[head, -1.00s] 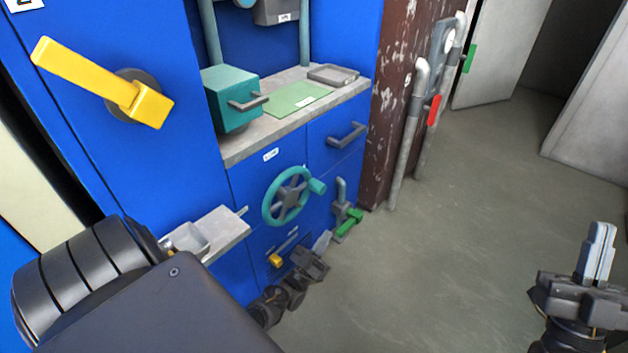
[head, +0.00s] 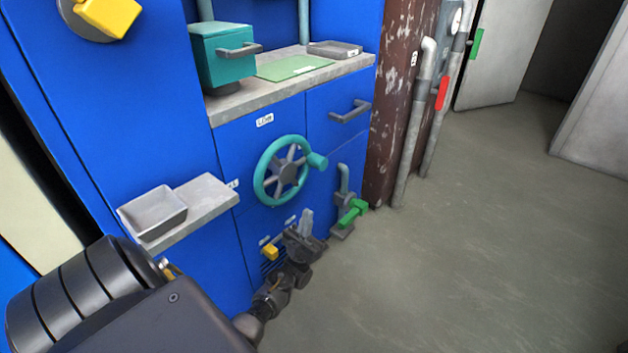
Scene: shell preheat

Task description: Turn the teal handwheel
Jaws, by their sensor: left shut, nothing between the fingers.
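The teal handwheel (head: 265,177) is mounted upright on the blue cabinet front, with a grey spoked hub and a teal knob (head: 317,161) on the right of its rim. My left gripper (head: 306,222) is below and slightly right of the wheel, pointing up, apart from it. Its fingers are together with nothing between them. My right gripper is outside the view.
A shelf (head: 213,195) with a grey tray (head: 153,212) juts out left of the wheel. A green-handled valve (head: 352,211) is close right of my left gripper. A small yellow handle (head: 270,252) is left of it. The floor at right is clear.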

